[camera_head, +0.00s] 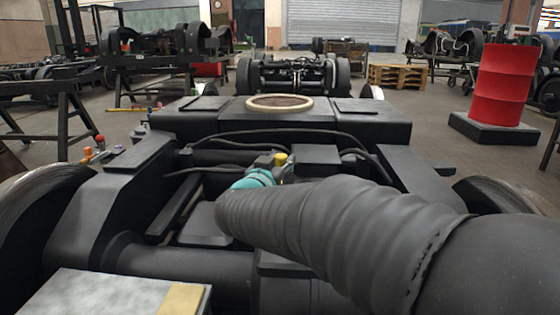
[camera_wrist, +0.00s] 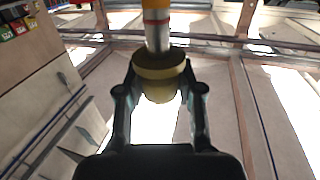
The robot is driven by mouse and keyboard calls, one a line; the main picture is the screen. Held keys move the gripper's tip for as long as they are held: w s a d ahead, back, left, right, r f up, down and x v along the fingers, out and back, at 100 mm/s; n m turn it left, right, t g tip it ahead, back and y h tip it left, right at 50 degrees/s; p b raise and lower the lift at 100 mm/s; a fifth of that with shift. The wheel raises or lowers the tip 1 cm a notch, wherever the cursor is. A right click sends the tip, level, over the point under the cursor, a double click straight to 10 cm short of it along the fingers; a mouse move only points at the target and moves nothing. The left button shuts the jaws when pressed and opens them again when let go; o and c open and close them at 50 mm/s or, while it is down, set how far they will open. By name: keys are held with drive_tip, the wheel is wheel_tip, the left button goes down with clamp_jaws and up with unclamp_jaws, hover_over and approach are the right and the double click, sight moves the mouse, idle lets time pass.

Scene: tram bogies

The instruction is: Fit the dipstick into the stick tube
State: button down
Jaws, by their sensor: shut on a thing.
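My gripper (camera_wrist: 158,86) is shut on the yellow knob (camera_wrist: 158,68) of the dipstick, with one dark finger on each side. From the knob a silver shaft (camera_wrist: 157,38) with orange and red bands runs to the top edge of the wrist view, where its far end is out of sight. In the head view the yellow knob (camera_head: 281,158) shows just beyond the teal end of my arm, above the middle of the near bogie. My arm hides much of the area below it. I cannot make out the stick tube in either view.
The near dark bogie (camera_head: 120,200) has wheels at both sides and cables (camera_head: 240,135) across its middle. A pale ring (camera_head: 279,103) lies on its far beam. Small coloured fittings (camera_head: 98,148) stand at left.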

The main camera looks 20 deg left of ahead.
drive_tip(key=shift+f+b, duration=1.95)
drive_tip(key=shift+f, duration=1.95)
drive_tip(key=c, duration=0.7)
unclamp_jaws()
drive_tip(key=s, duration=1.2)
drive_tip(key=shift+a, duration=0.15)
